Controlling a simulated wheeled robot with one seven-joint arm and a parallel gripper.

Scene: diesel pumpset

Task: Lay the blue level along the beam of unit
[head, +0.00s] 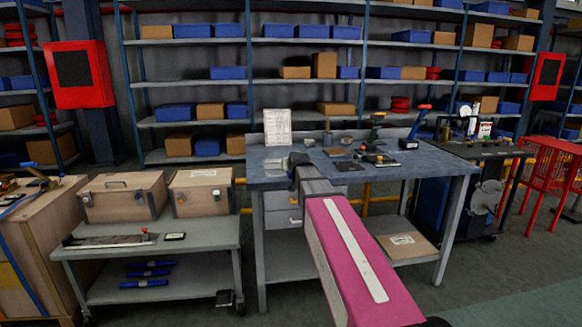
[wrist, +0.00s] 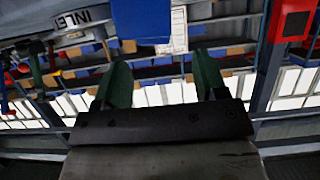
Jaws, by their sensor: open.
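My gripper (wrist: 162,82) shows in the wrist view with its two green fingers spread and nothing between them. In the head view its end (head: 300,168) is over the front left part of the grey workbench (head: 285,178), at the tip of my arm. Several dark blue bars (head: 148,272) lie on the lower shelf of the left cart, well away from my gripper; I cannot tell whether one is the level. No beam of the unit can be made out for sure.
The left cart (head: 225,240) carries two wooden cases (head: 122,197) and a flat grey tool. Small tools and a paper sheet (head: 277,127) stand on the workbench. A dark bench (head: 470,150) and a red trolley (head: 550,175) are at right. Shelves with boxes line the back.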

